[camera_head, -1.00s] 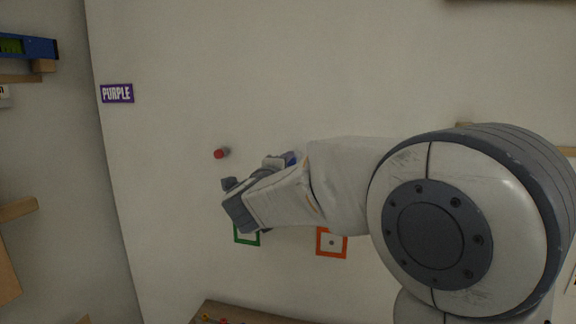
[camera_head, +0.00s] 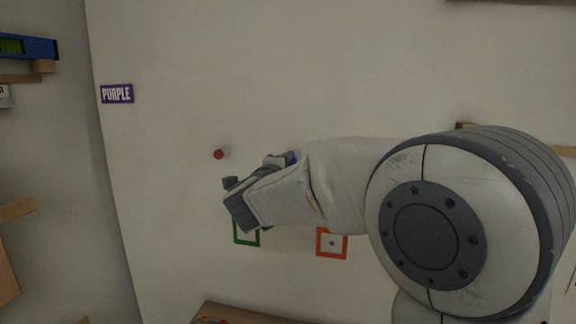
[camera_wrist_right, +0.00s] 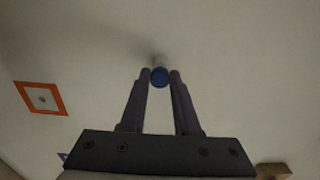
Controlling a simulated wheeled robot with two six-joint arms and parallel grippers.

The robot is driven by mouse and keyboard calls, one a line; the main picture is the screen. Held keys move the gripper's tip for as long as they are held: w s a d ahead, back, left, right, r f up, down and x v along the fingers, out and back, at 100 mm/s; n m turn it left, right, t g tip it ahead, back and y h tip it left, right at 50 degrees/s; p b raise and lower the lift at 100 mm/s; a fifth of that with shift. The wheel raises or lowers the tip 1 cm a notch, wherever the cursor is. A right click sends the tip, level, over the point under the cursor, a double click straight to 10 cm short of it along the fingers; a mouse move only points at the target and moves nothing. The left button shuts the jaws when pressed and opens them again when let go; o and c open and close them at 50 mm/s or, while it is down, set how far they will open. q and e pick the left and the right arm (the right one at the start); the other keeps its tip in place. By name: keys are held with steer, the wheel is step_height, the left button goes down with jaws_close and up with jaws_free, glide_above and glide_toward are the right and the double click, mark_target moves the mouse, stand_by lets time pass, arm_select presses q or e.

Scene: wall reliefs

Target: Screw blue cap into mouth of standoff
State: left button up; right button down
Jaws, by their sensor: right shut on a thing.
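The blue cap (camera_wrist_right: 159,77) sits between the fingertips of my right gripper (camera_wrist_right: 160,78) in the right wrist view. The gripper is shut on it. A pale standoff (camera_wrist_right: 158,61) shows just beyond the cap, against the wall. The cap lines up with its mouth, but I cannot tell how deep it sits. In the head view my right gripper (camera_head: 231,188) is close to the wall, and its own body hides the blue cap and this standoff. My left gripper is in neither view.
A standoff with a red cap (camera_head: 220,154) sticks out of the wall just above my right gripper. Green (camera_head: 246,242) and orange (camera_head: 331,243) square frames are on the wall below. A purple sign (camera_head: 117,93) is at upper left. A wooden shelf (camera_head: 215,309) is at the bottom.

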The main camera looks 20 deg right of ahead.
steer(key=shift+w+d, duration=0.25)
steer(key=shift+w, duration=0.15)
steer(key=c, duration=0.6)
jaws_free()
steer(key=shift+o, duration=0.2)
steer(key=b+v, duration=0.4)
steer(key=v, duration=0.6)
steer(key=shift+s+a, duration=0.15)
